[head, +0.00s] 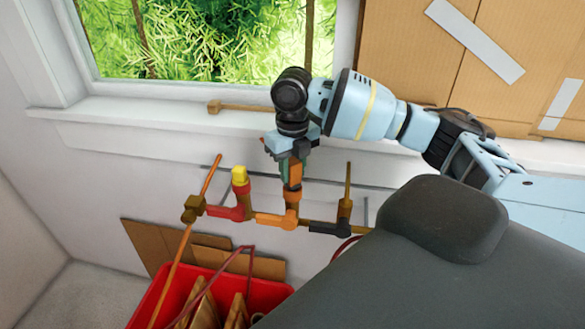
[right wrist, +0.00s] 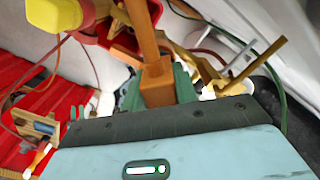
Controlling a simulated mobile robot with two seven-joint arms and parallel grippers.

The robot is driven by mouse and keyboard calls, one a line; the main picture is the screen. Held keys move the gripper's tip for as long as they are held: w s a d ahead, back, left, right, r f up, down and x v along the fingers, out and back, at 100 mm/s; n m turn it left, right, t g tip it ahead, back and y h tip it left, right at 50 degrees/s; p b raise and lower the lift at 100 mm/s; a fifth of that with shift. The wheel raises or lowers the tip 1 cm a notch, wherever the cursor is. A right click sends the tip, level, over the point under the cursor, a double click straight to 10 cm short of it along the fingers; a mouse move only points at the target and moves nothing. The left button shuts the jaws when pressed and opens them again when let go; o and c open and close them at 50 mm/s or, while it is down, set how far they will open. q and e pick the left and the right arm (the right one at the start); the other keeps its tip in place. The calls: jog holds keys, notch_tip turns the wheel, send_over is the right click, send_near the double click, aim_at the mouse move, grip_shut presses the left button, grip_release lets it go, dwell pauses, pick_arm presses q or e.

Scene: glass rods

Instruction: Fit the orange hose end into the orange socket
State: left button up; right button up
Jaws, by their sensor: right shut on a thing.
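The orange socket (head: 275,221) is an elbow-shaped fitting on the pipe row along the wall below the window, with a brown collar at its upright mouth. My right gripper (head: 291,160) is above it, pointing down, shut on the orange hose end (head: 294,172). The hose end is about upright over the collar, and its lower tip meets or overlaps it in the head view; I cannot tell whether it is inside. In the right wrist view the orange hose end (right wrist: 158,82) sits between the green finger pads. My left gripper is not in view.
A red socket (head: 228,212) with a yellow plug (head: 239,176) stands left of the orange one, and a black socket (head: 328,228) stands right. A red crate (head: 142,309) with wooden pieces is below. A wooden mallet-like piece (head: 240,107) lies on the window sill.

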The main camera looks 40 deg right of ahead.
jog(key=shift+f, duration=0.6)
jog(key=o, duration=0.8)
jog(key=shift+r, duration=5.5)
